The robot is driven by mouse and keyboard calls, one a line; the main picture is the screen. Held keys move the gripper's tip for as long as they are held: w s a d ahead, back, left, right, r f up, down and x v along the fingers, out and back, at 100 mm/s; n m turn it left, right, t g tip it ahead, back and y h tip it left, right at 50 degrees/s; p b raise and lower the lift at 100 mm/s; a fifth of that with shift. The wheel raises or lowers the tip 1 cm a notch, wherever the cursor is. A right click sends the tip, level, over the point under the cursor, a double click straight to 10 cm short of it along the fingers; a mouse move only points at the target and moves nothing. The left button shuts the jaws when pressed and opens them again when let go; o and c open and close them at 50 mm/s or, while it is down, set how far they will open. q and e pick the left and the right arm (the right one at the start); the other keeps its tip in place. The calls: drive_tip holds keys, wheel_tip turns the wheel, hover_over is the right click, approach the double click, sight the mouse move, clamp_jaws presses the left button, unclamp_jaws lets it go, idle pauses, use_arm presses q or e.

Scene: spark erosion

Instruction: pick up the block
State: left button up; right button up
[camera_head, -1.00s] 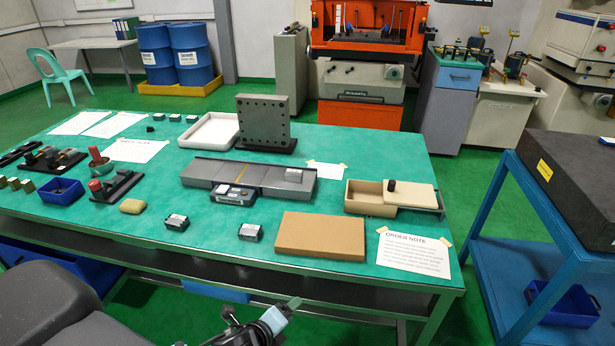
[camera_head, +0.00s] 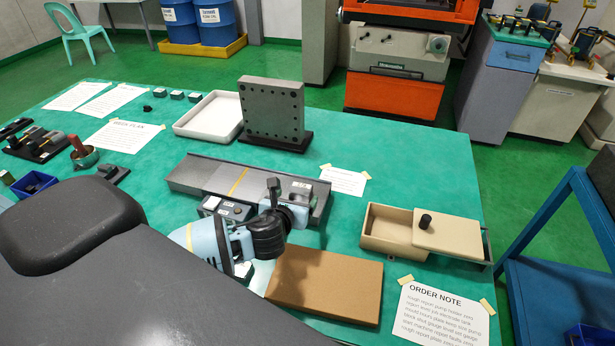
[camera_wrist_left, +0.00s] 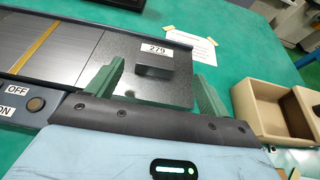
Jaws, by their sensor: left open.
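A small dark block (camera_wrist_left: 153,70) sits on the dark end section of the long grey plate (camera_wrist_left: 85,50) in the left wrist view. A white label reading 279 (camera_wrist_left: 157,49) lies right behind it; I cannot tell whether it is stuck to the block. My left gripper (camera_wrist_left: 162,75) is open, with one green finger on each side of the block and apart from it. In the head view my left gripper (camera_head: 275,195) is over the right half of the grey plate (camera_head: 195,176) and partly covers that area. My right gripper is not in view.
A control box (camera_head: 226,208) with buttons stands in front of the plate. A brown slab (camera_head: 325,284) lies nearer, an open beige box (camera_head: 385,230) stands to the right, and a drilled grey plate (camera_head: 272,110) stands upright behind. Green table is clear between the note and beige box.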

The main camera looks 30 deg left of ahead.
sight(301, 186)
use_arm(q)
drive_tip(key=shift+w, duration=0.1)
drive_tip(key=shift+a+x, duration=0.15)
drive_tip(key=shift+x, duration=1.7)
drive_tip(key=shift+a+x, duration=0.15)
drive_tip(key=shift+x, duration=1.65)
drive_tip(key=shift+f, duration=0.15)
drive_tip(key=c, duration=1.6)
drive_tip(key=shift+r, duration=0.25)
